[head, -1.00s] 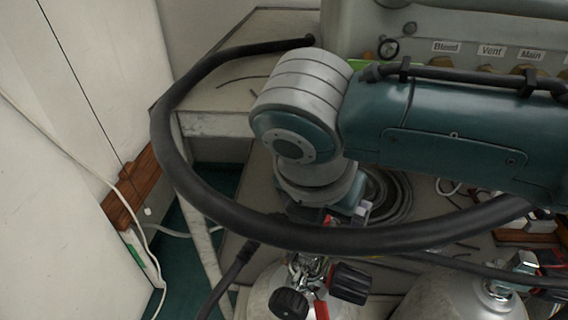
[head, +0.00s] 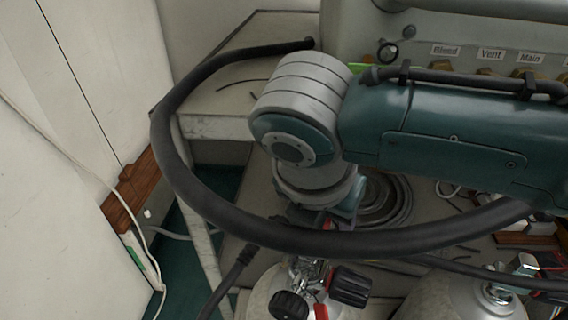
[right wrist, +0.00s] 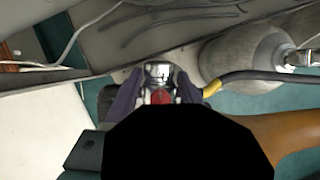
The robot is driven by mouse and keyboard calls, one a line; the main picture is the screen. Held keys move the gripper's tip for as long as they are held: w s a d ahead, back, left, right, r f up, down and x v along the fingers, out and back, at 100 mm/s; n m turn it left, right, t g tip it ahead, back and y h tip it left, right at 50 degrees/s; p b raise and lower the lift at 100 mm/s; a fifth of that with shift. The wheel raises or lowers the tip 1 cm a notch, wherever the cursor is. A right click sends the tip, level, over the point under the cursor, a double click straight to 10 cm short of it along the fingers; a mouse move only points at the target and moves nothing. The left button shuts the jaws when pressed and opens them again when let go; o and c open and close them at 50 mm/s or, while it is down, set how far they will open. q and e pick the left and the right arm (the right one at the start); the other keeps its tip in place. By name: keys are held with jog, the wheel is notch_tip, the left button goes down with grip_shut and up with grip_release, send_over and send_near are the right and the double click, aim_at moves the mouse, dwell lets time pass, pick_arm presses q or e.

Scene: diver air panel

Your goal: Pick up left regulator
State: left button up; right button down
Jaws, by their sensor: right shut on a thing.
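The left regulator (head: 318,277), metal with black knobs and red parts, shows at the bottom of the head view at the top of the left cylinder (head: 256,300). My right arm and a black hose hide part of it. In the right wrist view my right gripper (right wrist: 159,80) has its two dark fingers on either side of the regulator's chrome and red body (right wrist: 160,74), shut on it. Whether it is clear of the cylinder cannot be told. My left gripper is not in view.
A second grey cylinder (head: 450,297) stands to the right, and it also shows in the right wrist view (right wrist: 243,58). A thick black hose (head: 175,160) loops around my right arm. A panel with labelled valves (head: 490,52) is behind. A white wall (head: 60,190) bounds the left.

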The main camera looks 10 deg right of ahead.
jog(key=shift+r, duration=0.1)
dwell(0.5)
notch_tip(320, 180, up, 20)
jog(key=p, duration=0.6)
jog(key=shift+p, duration=0.35)
